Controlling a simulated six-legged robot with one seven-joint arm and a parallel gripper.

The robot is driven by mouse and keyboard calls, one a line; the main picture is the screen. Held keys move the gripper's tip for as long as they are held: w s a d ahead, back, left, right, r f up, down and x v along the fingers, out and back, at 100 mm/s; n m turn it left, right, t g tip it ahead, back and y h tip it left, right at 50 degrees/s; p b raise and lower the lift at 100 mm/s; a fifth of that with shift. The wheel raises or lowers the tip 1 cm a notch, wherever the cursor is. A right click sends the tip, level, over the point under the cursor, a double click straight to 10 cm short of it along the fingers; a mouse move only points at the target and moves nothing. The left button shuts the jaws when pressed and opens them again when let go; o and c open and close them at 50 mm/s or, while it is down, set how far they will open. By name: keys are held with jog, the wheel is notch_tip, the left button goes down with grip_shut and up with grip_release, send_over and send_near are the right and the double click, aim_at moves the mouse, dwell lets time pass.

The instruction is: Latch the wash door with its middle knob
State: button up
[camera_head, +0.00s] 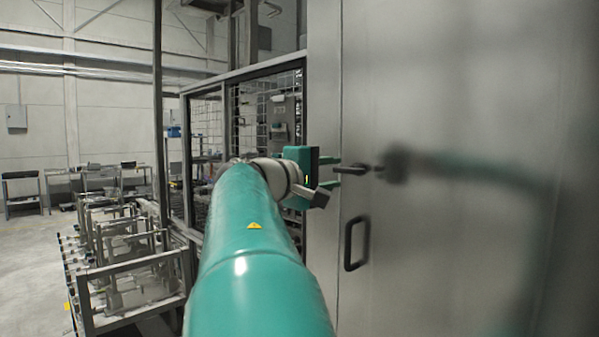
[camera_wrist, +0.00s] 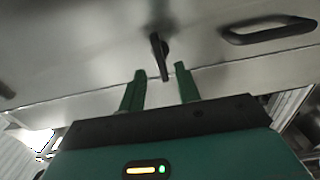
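The wash door (camera_head: 450,240) is a large grey metal panel filling the right of the head view; it also shows in the wrist view (camera_wrist: 85,50). Its middle knob (camera_head: 366,168) is a dark lever near the door's left edge, pointing left. In the wrist view the knob (camera_wrist: 158,50) hangs toward my gripper. My gripper (camera_head: 337,173) is green and open, with one finger above and one below the lever's end. In the wrist view my gripper (camera_wrist: 159,68) shows the lever tip between its fingertips, with gaps on both sides. Contact cannot be told.
A dark pull handle (camera_head: 357,243) sits on the door below the knob, and at the upper right of the wrist view (camera_wrist: 268,30). A mesh-panelled frame (camera_head: 245,75) stands left of the door. A metal rack (camera_head: 130,260) stands at lower left, with open floor beyond.

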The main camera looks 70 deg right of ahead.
jog(key=v, duration=0.7)
jog(key=shift+a, duration=0.2)
jog(key=shift+w, duration=0.15)
jog(key=w+a+f+n+t+y, duration=0.25)
jog(key=w+a+f+t, duration=0.3)
jog(key=a+f, duration=0.4)
jog(key=w+a+f+n+t+y, duration=0.2)
jog(key=w+a+f+t+y, duration=0.3)
jog(key=f, duration=0.7)
jog(key=a+f+y, duration=0.3)
jog(key=a+f, duration=0.2)
jog(key=a, duration=0.4)
jog(key=a+f+t+y, duration=0.1)
jog(key=a+f+y, duration=0.2)
jog(key=a+f, duration=0.3)
jog(key=a+f+t+y, duration=0.1)
jog(key=a+f+y, duration=0.2)
jog(key=a, duration=0.9)
jog(key=x, duration=0.2)
jog(key=shift+f, duration=0.4)
jog(key=shift+a+n, duration=0.25)
